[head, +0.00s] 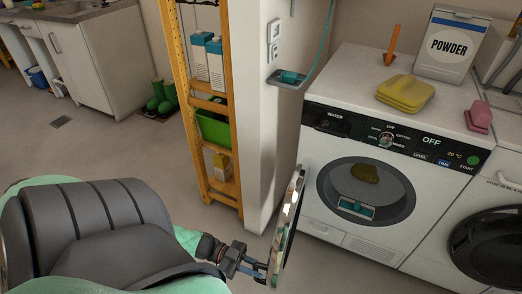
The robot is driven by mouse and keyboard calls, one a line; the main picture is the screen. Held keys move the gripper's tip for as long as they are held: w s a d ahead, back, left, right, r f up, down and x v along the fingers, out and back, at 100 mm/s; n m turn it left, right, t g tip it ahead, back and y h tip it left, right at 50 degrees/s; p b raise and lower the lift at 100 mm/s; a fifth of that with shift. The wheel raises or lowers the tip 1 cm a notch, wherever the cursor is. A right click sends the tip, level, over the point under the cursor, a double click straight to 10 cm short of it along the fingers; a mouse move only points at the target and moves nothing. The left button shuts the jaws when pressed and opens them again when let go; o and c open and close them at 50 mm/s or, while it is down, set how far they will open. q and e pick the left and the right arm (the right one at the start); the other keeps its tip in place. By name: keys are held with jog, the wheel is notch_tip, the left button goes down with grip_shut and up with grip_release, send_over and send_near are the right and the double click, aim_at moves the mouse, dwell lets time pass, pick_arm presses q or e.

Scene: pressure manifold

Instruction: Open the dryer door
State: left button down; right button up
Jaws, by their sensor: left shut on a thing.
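The dryer (360,137) stands at the right with a control panel reading OFF. Its round door (289,226) is swung wide to the left and seen nearly edge-on. The round opening (345,207) shows, with a brownish-yellow item (365,173) and a teal and white item (356,207) in it. My left gripper (263,270) is at the lower edge of the door and shut on it. The exact grip point is small and hard to make out. My right gripper is not in view.
A white pillar (263,120) stands just behind the door. An orange shelf (204,100) with cartons is left of it. A second machine with a dark round door (490,245) is at the right.

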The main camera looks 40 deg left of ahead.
pick_arm(q)
jog(key=shift+a, duration=0.2)
dwell(0.3)
jog(key=c, duration=1.4)
grip_release()
jog(key=shift+s, duration=0.1)
jog(key=v, duration=0.7)
jog(key=shift+s+a, duration=0.15)
jog(key=shift+a, duration=0.25)
